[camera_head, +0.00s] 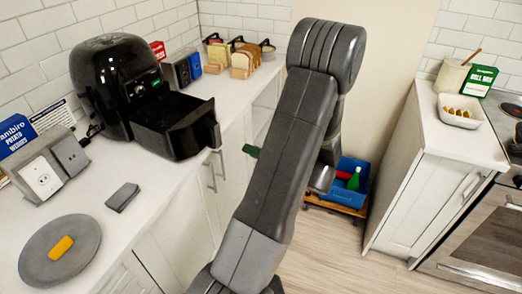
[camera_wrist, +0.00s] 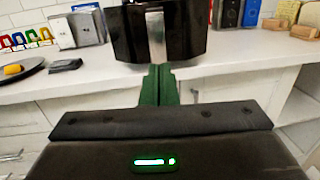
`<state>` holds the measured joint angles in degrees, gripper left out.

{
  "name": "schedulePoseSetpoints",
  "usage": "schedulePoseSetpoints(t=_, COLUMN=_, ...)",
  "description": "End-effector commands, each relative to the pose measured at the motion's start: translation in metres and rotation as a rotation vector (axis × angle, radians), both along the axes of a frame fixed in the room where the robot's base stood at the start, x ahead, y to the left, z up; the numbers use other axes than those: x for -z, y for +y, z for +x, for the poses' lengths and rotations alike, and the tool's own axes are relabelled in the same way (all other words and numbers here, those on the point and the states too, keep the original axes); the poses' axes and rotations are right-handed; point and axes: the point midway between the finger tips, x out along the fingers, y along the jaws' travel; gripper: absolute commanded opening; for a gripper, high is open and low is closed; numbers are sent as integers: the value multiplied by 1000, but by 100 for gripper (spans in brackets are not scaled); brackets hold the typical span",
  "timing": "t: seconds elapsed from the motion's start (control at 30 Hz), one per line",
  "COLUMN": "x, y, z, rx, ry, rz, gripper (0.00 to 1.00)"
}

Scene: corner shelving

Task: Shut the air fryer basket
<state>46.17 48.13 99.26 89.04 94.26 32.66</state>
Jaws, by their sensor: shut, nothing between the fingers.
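The black air fryer (camera_head: 112,80) stands on the left counter against the tiled wall. Its basket (camera_head: 170,125) is pulled out toward the counter's front edge, with its handle (camera_head: 213,130) facing right. In the wrist view the basket front (camera_wrist: 190,38) fills the top middle, with the pale strip of the handle (camera_wrist: 156,38) facing me. My gripper (camera_wrist: 159,70) is shut and empty, its green fingers together, just below the handle in the picture. In the head view the green fingertips (camera_head: 251,150) show right of the handle, apart from it. My arm hides the rest of the gripper.
The counter (camera_head: 150,190) also holds a grey plate (camera_head: 40,262) with a yellow item, a dark flat block (camera_head: 122,197), a grey socket box (camera_head: 42,175) and bread (camera_head: 242,65).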

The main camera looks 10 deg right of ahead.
Motion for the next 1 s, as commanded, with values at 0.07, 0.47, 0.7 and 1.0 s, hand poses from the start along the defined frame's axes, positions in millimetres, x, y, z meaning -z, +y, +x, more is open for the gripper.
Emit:
schedulePoseSetpoints(t=0.07, x=-3, y=13, z=11, rx=-5, ry=1, rz=0, gripper=0)
schedulePoseSetpoints(t=0.47, x=-6, y=58, z=54, rx=-2, ry=1, rz=1, gripper=0)
schedulePoseSetpoints(t=0.7, x=-5, y=65, z=61, rx=0, ry=0, rz=-1, gripper=0)
schedulePoseSetpoints(t=1.0, x=-5, y=65, z=61, rx=0, ry=0, rz=0, gripper=0)
